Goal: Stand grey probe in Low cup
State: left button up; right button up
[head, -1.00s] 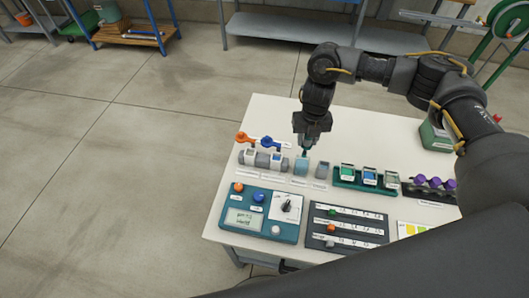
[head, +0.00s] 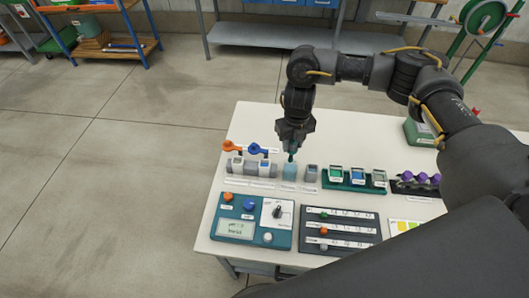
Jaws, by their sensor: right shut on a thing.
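The piece hangs upright just above or in the top of a light blue block (head: 289,172); I cannot tell which. I cannot make out whether it is the grey probe. To the right, a dark green rack (head: 352,187) holds small cups: one with green (head: 335,174), one with blue (head: 357,175) and one greyish (head: 379,178). Their labels are too small to read, so I cannot tell which is Low. My left gripper is not in view.
A grey block (head: 312,173) stands right of the light blue one. Orange (head: 232,147) and blue (head: 258,149) handles stand to the left. A teal control panel (head: 236,230) and a dark slider board (head: 340,246) lie in front. Purple knobs (head: 422,178) sit at right.

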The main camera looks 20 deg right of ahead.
jog(key=s+a+r+m+b, duration=0.1)
jog(key=s+r+m+b, duration=0.2)
jog(key=m, duration=1.5)
jog(key=s+a+r+m+b, duration=0.2)
jog(key=s+m, duration=0.8)
jog(key=m, duration=0.8)
jog(key=shift+s+r+b, duration=0.3)
jog(key=shift+r+b, duration=0.1)
jog(key=shift+b, duration=0.3)
